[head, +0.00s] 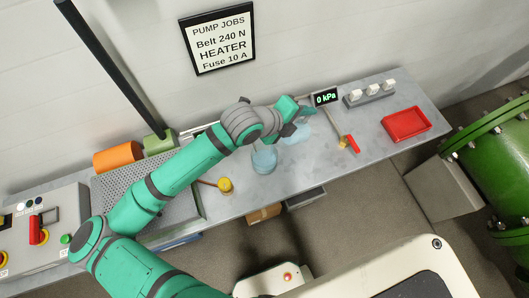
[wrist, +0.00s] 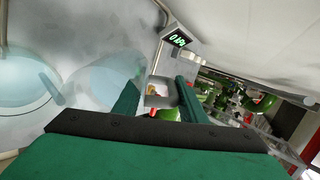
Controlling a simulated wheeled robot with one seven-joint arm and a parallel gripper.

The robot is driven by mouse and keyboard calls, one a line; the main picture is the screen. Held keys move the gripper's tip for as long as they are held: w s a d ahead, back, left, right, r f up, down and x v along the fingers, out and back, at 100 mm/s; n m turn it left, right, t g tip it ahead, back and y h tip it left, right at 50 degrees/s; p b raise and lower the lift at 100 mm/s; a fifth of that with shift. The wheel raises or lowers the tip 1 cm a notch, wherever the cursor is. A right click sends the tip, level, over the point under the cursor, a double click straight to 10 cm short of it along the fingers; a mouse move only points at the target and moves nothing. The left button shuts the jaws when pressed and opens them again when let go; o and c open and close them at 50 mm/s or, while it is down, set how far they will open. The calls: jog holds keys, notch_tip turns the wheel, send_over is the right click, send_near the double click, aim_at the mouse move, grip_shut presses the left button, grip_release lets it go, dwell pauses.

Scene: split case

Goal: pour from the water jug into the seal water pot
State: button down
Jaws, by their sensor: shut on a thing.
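My gripper (head: 301,112) is at the end of the green arm, above the grey bench. In the wrist view its two green fingers (wrist: 157,88) have a narrow gap between them. It is shut on what looks like the water jug, a pale see-through vessel (head: 302,132) just below the fingers; its outline is faint, and I cannot tell its tilt. A second bluish clear vessel, likely the seal water pot (head: 264,160), stands on the bench nearer the front edge, left of the jug. In the wrist view, pale blue round shapes show at left (wrist: 25,82).
A display reading 0 kPa (head: 326,97) stands behind the gripper. A red tray (head: 405,124) and a grey block with white switches (head: 369,93) are to the right.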

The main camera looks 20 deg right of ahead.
jog(key=shift+a+h, duration=0.15)
jog(key=shift+h, duration=0.25)
jog(key=shift+a+r+h, duration=0.1)
jog(key=shift+r+h, duration=0.2)
jog(key=shift+r, duration=0.05)
dwell(0.8)
jog(key=shift+d+f+y, duration=0.3)
jog(key=shift+y, duration=0.3)
jog(key=shift+f+y, duration=0.1)
jog(key=shift+y, duration=0.4)
jog(key=shift+w+d, duration=0.1)
jog(key=shift+d, duration=0.05)
